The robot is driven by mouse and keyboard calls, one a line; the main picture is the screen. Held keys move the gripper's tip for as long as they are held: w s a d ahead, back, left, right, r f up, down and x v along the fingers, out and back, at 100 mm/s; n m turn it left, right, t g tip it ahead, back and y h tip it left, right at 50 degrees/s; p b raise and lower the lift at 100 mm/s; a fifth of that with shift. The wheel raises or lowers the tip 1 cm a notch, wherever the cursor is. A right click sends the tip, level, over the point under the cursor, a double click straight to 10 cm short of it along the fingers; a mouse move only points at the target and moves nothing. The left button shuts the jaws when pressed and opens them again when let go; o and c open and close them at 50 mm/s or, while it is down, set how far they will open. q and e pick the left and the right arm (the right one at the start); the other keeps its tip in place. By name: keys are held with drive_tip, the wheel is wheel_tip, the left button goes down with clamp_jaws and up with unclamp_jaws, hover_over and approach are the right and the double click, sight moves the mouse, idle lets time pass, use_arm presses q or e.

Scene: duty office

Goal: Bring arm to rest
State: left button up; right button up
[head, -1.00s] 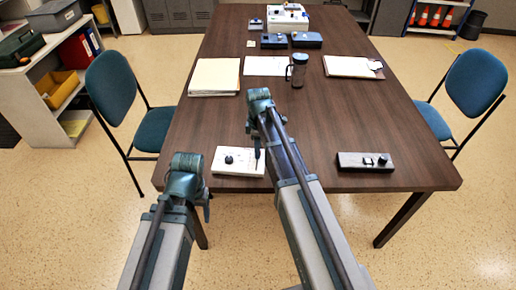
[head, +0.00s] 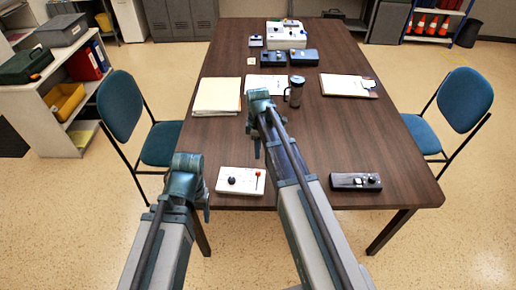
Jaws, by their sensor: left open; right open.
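My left gripper (head: 203,208) is at the lower left, off the table's near left corner, with its fingers pointing down; it holds nothing that I can see. My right gripper (head: 255,148) hangs over the near half of the table (head: 340,137), fingers down and apart from the things there. It looks empty, though the arm hides part of it. Both arms reach in from the bottom edge.
A white box with a black knob (head: 241,181) lies near the table's front edge, and a black box (head: 356,182) lies to the right. A dark mug (head: 295,93), papers (head: 217,97) and a clipboard (head: 348,86) lie farther back. Chairs (head: 120,106) (head: 465,99) flank the table.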

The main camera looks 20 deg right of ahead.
drive_tip(key=shift+r, duration=0.4)
drive_tip(key=s+a+m, duration=0.5)
drive_tip(key=s+a, duration=0.1)
drive_tip(key=s, duration=0.4)
drive_tip(key=s+a+m+h, duration=0.1)
drive_tip(key=s+a+m, duration=0.3)
drive_tip(key=s+a, duration=0.3)
drive_tip(key=s, duration=0.4)
drive_tip(key=shift+m, duration=0.4)
drive_tip(key=shift+d, duration=0.1)
